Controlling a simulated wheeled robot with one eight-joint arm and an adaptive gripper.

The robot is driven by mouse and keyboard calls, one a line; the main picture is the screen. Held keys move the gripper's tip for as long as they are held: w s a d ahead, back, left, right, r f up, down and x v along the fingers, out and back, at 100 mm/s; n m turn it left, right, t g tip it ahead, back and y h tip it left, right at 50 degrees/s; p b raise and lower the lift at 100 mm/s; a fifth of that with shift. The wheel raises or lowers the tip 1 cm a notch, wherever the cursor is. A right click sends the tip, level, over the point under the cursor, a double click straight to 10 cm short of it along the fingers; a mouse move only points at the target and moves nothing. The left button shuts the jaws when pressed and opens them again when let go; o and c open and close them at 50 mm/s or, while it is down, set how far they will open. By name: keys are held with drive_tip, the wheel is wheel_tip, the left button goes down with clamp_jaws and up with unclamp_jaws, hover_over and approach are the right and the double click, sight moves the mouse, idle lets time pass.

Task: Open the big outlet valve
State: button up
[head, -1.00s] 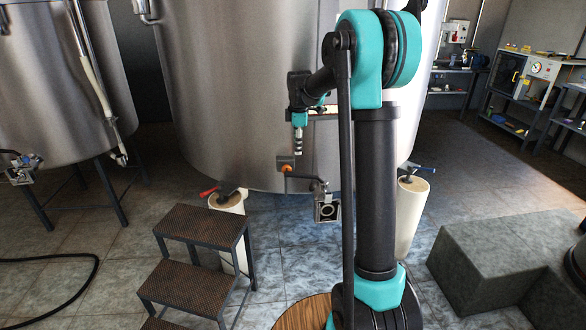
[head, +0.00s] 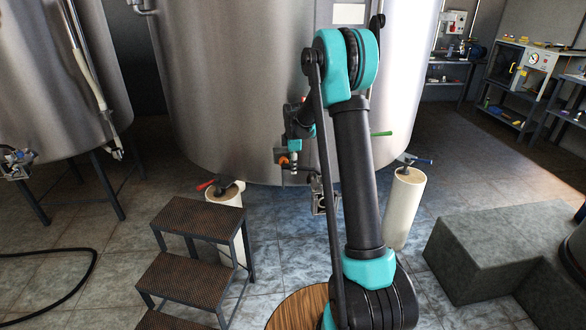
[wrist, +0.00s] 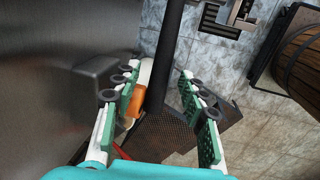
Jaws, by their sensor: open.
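The outlet valve (head: 325,197) is a small metal fitting low on the front of the big steel tank (head: 230,90), partly hidden by my arm in the head view. A dark bar (wrist: 170,50) with an orange piece (wrist: 137,102) near its lower end shows in the wrist view; it appears to be the valve's lever. The orange piece also shows in the head view (head: 283,160). My gripper (head: 292,166) is close to the tank wall beside the orange piece. In the wrist view my gripper (wrist: 160,72) is open, with the bar and orange piece between its fingers; contact is unclear.
A step stool (head: 190,250) stands at front left. White posts with a red handle (head: 206,185) and a blue handle (head: 420,161) stand beneath the tank. A green handle (head: 381,134) sticks out right of my arm. Grey blocks (head: 490,245) stand at right.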

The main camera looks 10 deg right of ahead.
drive_tip(key=shift+w+f, duration=0.2)
drive_tip(key=shift+f, duration=0.85)
clamp_jaws()
